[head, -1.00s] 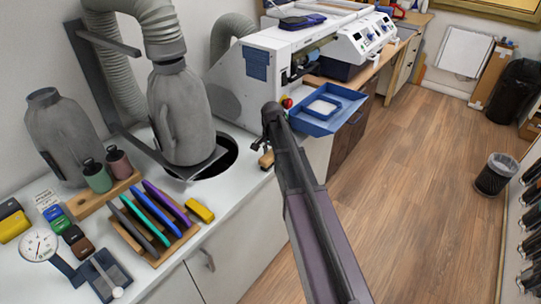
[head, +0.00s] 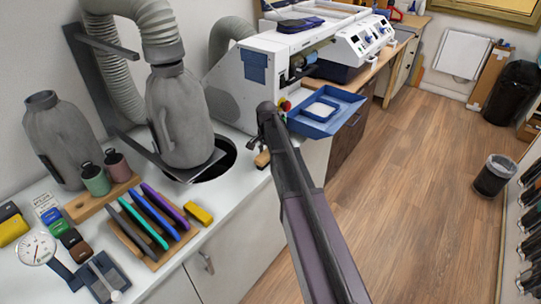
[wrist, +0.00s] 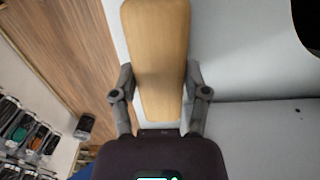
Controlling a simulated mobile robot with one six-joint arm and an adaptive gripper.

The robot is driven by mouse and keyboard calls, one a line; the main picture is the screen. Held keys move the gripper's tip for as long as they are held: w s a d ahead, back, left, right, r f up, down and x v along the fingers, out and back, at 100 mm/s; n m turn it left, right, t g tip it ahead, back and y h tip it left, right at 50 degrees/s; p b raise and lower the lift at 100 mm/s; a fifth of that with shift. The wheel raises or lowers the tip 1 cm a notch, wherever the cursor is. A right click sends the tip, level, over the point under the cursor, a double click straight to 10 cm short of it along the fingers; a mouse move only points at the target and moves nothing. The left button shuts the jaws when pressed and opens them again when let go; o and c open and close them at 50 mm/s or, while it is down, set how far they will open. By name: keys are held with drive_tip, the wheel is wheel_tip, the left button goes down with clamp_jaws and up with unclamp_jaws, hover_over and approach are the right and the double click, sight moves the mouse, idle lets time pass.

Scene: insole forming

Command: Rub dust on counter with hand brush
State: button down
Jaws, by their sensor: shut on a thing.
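My gripper (head: 267,143) is over the right edge of the white counter (head: 222,194), by the round hole. It is shut on a wooden hand brush (wrist: 157,60). In the wrist view the pale wooden brush lies between the two fingers (wrist: 160,95) and stretches away from the palm. In the head view only a small end of the brush (head: 263,158) shows below the gripper; my arm hides the rest. I cannot tell whether the brush touches the counter. No clear patch of dust shows; a small dark speck (wrist: 297,110) is in the wrist view.
A grey extractor body (head: 180,120) stands beside the round hole (head: 222,160). A blue tray (head: 325,110) and a white machine (head: 250,85) are behind my gripper. A wooden rack of coloured pads (head: 150,225) and a yellow block (head: 199,214) are at the left front.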

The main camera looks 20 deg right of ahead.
drive_tip(key=shift+w+a, duration=0.6)
drive_tip(key=shift+w, duration=0.2)
drive_tip(key=shift+w+a, duration=0.6)
drive_tip(key=shift+w, duration=0.2)
drive_tip(key=shift+w+a, duration=0.6)
drive_tip(key=shift+w, duration=0.2)
wheel_tip(320, 180, up, 6)
drive_tip(key=p, duration=0.6)
drive_tip(key=shift+r, duration=0.1)
drive_tip(key=shift+r+p, duration=1.4)
drive_tip(key=shift+p, duration=0.2)
drive_tip(key=shift+s, duration=0.1)
